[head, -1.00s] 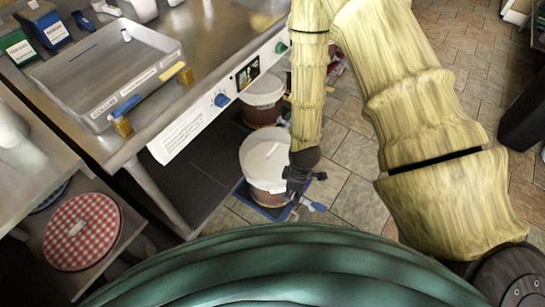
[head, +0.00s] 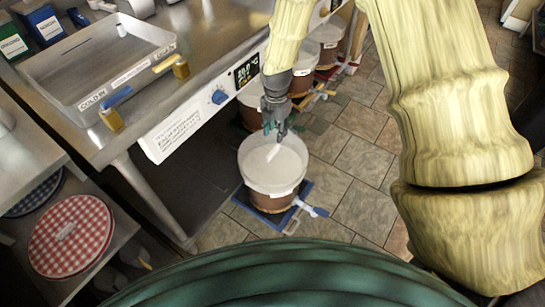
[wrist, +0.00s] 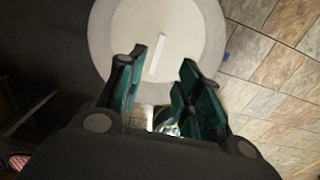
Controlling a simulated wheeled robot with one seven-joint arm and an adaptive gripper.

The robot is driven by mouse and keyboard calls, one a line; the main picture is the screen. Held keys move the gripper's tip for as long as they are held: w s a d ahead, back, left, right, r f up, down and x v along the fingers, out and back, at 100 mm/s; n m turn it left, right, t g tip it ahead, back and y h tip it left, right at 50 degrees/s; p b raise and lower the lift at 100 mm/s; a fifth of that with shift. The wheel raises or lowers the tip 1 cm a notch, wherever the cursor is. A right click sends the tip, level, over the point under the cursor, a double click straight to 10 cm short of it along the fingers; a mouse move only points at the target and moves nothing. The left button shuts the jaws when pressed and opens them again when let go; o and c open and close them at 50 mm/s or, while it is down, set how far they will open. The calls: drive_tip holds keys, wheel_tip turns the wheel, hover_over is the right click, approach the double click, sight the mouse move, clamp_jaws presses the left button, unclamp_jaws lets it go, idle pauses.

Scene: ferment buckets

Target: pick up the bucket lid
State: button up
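The bucket lid is a white disc (head: 272,163) with a raised bar handle, on top of the nearest bucket (head: 270,201), which has brown contents low down. In the wrist view the lid (wrist: 185,30) lies beyond the fingertips, with its bar handle (wrist: 159,53) pointing between them. My gripper (head: 275,133) hangs over the far side of this lid in the head view. In the wrist view my gripper (wrist: 160,75) has its teal fingers apart with nothing between them. I cannot tell the exact height of the fingertips above the lid.
The bucket stands on a blue dolly (head: 268,214) with a blue-and-white handle (head: 311,208) on the tiled floor. More buckets (head: 304,80) stand behind it. The steel counter (head: 205,75) with a tray overhangs on the left. Floor to the right is clear.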

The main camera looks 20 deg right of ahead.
hover_over(273, 151)
drive_tip(key=d, duration=0.1)
drive_tip(key=f, duration=0.4)
drive_tip(key=shift+w+f, duration=0.2)
drive_tip(key=shift+w, duration=0.05)
drive_tip(key=f, duration=0.2)
drive_tip(key=a+f, duration=0.1)
drive_tip(key=f, duration=0.1)
drive_tip(key=shift+s+f, duration=0.15)
drive_tip(key=shift+s, duration=0.05)
drive_tip(key=shift+f, duration=0.6)
clamp_jaws()
